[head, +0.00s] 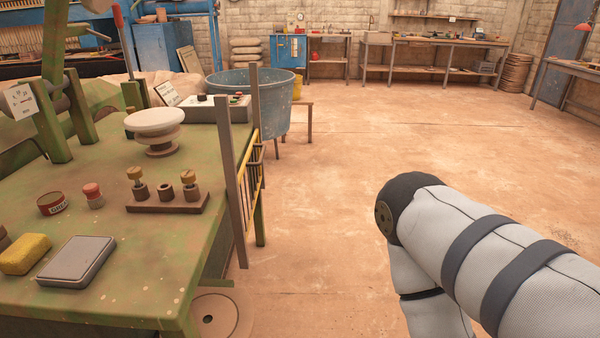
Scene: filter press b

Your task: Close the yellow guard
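The yellow guard (250,178) is a barred yellow frame at the right edge of the green table (110,243). I see it at a steep angle, between a near grey upright post (231,180) and a far upright post (255,98). The near post hides part of it. I cannot tell how far open it stands. My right arm comes in from the lower right, over the floor, well apart from the guard. Its gripper is out of the picture. My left arm and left gripper are not in view.
The green table holds a white round-topped piece (155,123), a brown block with brass knobs (166,204), a yellow sponge (25,254) and a grey slab (77,262). A blue tub (277,88) stands behind the guard. The floor to the right is clear.

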